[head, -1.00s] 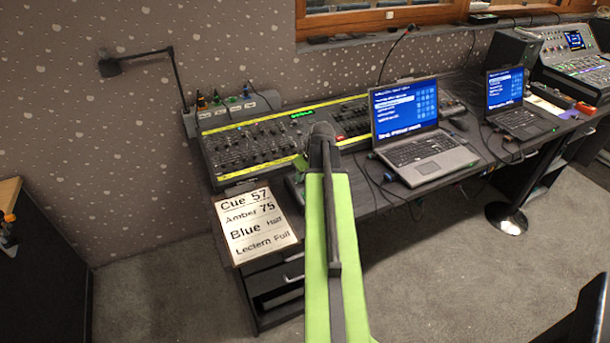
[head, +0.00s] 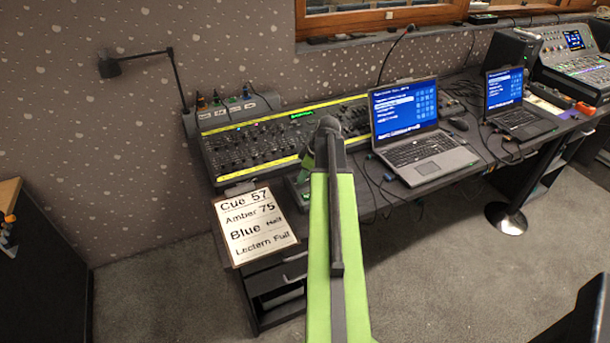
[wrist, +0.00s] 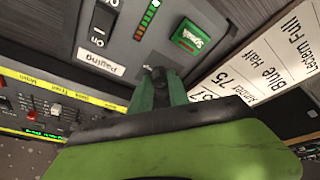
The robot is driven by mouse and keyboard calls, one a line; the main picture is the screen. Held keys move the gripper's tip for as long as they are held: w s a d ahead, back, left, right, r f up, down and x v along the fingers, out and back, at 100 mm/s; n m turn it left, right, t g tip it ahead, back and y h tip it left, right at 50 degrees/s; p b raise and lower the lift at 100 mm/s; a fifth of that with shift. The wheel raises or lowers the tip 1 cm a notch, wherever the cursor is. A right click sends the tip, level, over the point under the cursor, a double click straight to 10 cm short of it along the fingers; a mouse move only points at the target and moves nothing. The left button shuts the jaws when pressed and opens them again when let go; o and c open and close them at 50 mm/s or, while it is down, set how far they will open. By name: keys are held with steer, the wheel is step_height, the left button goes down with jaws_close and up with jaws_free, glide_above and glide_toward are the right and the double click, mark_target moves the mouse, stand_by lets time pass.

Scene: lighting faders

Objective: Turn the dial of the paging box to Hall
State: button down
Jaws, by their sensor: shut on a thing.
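The paging box (wrist: 135,40) fills the upper middle of the wrist view. It is a grey panel with a "Paging" label (wrist: 101,62), an ON switch (wrist: 103,18), a column of lights (wrist: 145,20) and a green button (wrist: 189,37). My gripper (wrist: 161,76) is shut at the panel's lower part, on the dial. In the head view, my green arm covers most of the paging box (head: 292,190) at the desk's front edge, and my fingertips are hidden.
A fader console (head: 255,150) with yellow strips stands behind the box. A cue card (head: 254,228) lies at the desk's left front. A laptop (head: 420,150) with loose cables stands to the right. The floor in front is clear.

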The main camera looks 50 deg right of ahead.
stand_by(0.4)
steer(key=c, duration=1.3)
jaws_free()
steer(key=shift+r, duration=0.1)
steer(key=p+v, duration=1.6)
steer(key=v, duration=0.1)
steer(key=shift+r, duration=0.15)
